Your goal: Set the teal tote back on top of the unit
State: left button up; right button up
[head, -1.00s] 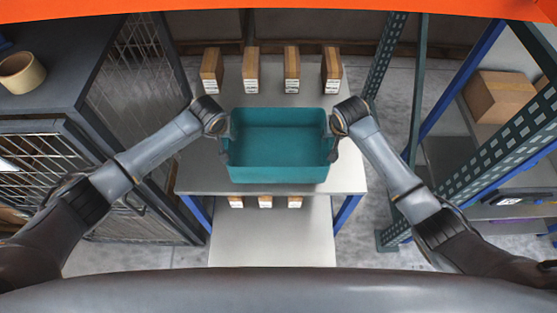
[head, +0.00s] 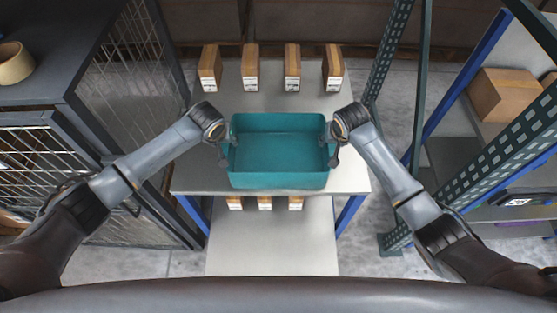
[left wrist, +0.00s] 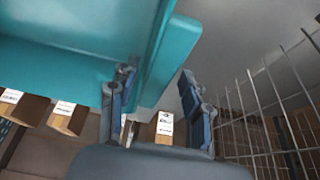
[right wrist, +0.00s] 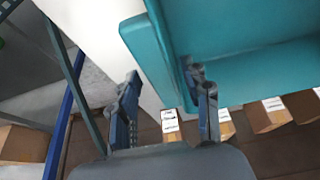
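The teal tote (head: 280,180) is upright and empty, over the front part of the unit's grey top (head: 210,178). It looks level; whether its base touches the top cannot be told. My left gripper (head: 228,148) is at its left wall; in the left wrist view its fingers (left wrist: 158,78) stand wide apart, one over the inside of the tote and one outside. My right gripper (head: 331,150) is at the right wall; in the right wrist view its fingers (right wrist: 163,78) are also spread on either side of the wall. The tote's underside is hidden.
Several small brown boxes stand along the back of the top, including one at the right (head: 333,68); others show on the shelf below (head: 265,203). A wire-mesh cabinet (head: 125,60) stands left, and a green-and-blue rack with a carton (head: 502,95) stands right.

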pick_arm(q)
jog(key=shift+d+r, duration=0.1)
jog(key=shift+d, duration=0.05)
pick_arm(e)
jog(key=shift+a, duration=0.15)
pick_arm(q)
jog(key=shift+r, duration=0.25)
pick_arm(e)
jog(key=shift+w, duration=0.1)
jog(key=shift+r, duration=0.15)
pick_arm(q)
jog(key=v, duration=1.1)
jog(key=shift+s, duration=0.2)
pick_arm(e)
jog(key=v, duration=1.1)
jog(key=shift+s+r, duration=0.3)
pick_arm(q)
jog(key=shift+r, duration=0.1)
